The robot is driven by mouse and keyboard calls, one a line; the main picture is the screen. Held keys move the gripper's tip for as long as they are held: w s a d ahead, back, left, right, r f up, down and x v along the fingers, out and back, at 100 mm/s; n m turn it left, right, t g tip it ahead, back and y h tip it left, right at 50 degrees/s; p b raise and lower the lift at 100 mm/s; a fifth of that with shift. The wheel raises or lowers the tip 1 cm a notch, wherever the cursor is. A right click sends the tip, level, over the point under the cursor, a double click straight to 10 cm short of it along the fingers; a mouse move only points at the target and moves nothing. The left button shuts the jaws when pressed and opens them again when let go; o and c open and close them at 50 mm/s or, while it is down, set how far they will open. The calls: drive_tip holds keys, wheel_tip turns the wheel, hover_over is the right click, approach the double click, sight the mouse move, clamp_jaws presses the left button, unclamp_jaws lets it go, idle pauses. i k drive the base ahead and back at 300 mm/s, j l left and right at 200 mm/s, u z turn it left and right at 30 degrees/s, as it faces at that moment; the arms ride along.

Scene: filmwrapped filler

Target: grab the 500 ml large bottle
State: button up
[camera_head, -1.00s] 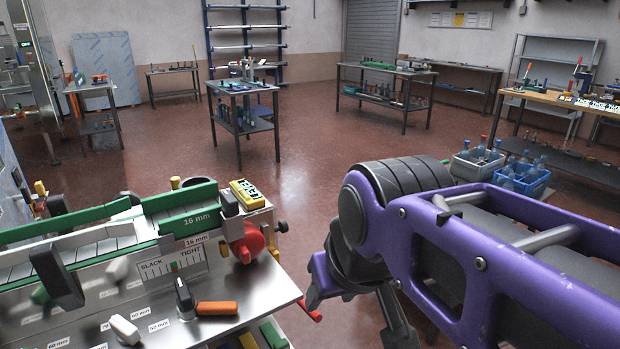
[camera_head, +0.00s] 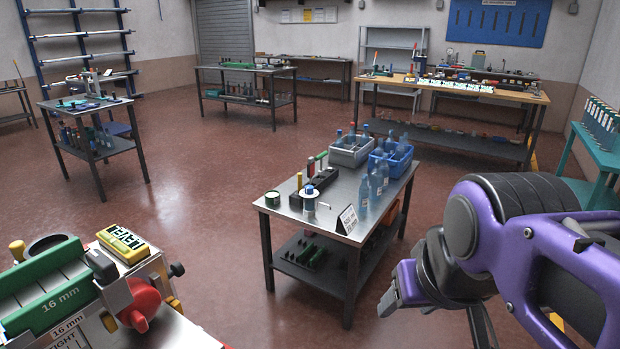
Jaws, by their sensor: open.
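Several clear-blue bottles stand upright on a steel table (camera_head: 335,205) in the middle of the view. The nearest bottle (camera_head: 363,193) is beside a small white sign. More bottles stand in a grey crate (camera_head: 350,157) and a blue crate (camera_head: 398,167) behind. No volume label can be read, so I cannot tell which bottle is the 500 ml large one. My gripper (camera_head: 438,312) is at the lower right on my purple arm. It is open and empty, nearer to me than the table and apart from every bottle.
A machine with a green guide (camera_head: 50,290) and a red knob fills the lower left. A blue-capped container (camera_head: 309,200), the sign (camera_head: 346,219) and coloured-top tools share the bottle table. A teal shelf (camera_head: 590,160) is at the right. Red floor is open left of the table.

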sight(376, 176)
drive_tip(key=z, duration=0.3)
drive_tip(key=i+l+u, duration=0.15)
drive_tip(key=u, duration=0.25)
drive_tip(key=i+l+u, duration=0.2)
drive_tip(key=u, duration=0.2)
drive_tip(key=i+l+u, duration=0.15)
drive_tip(key=l, duration=0.2)
drive_tip(key=i+l+u, duration=0.2)
drive_tip(key=l, duration=0.2)
drive_tip(key=i+l, duration=0.15)
drive_tip(key=l, duration=0.25)
drive_tip(key=i+l+u, duration=0.1)
drive_tip(key=l, duration=0.3)
drive_tip(key=i+l, duration=0.25)
drive_tip(key=l, duration=0.15)
drive_tip(key=i+l, duration=0.15)
drive_tip(key=l, duration=0.25)
drive_tip(key=i+l+u, duration=0.1)
drive_tip(key=l, duration=0.3)
drive_tip(key=i+l, duration=0.2)
drive_tip(key=l, duration=0.2)
drive_tip(key=u, duration=0.05)
